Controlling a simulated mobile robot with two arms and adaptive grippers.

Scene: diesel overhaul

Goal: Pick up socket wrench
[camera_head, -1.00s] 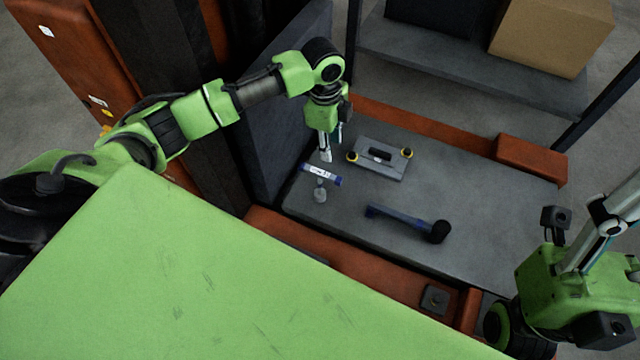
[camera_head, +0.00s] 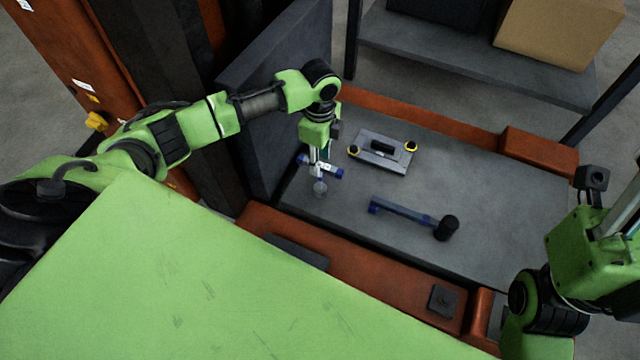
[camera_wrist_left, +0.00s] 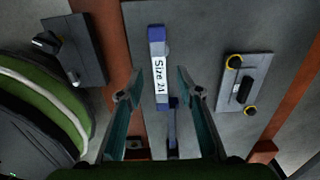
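The socket wrench (camera_head: 334,172) appears to be the blue handle with a white size label; its number is hard to read. It also shows in the left wrist view (camera_wrist_left: 160,80). My left gripper (camera_head: 317,165) is over the handle, pointing down. In the left wrist view its fingers (camera_wrist_left: 160,95) are apart, one on each side of the handle with gaps. My right gripper (camera_head: 612,222) is at the right edge, partly cut off; its fingertips are not visible.
A blue tool with a black head (camera_head: 410,214) lies right of the socket wrench on the grey surface (camera_head: 500,215). Orange beams (camera_head: 440,125) border the surface. A dark upright panel (camera_head: 280,90) stands left.

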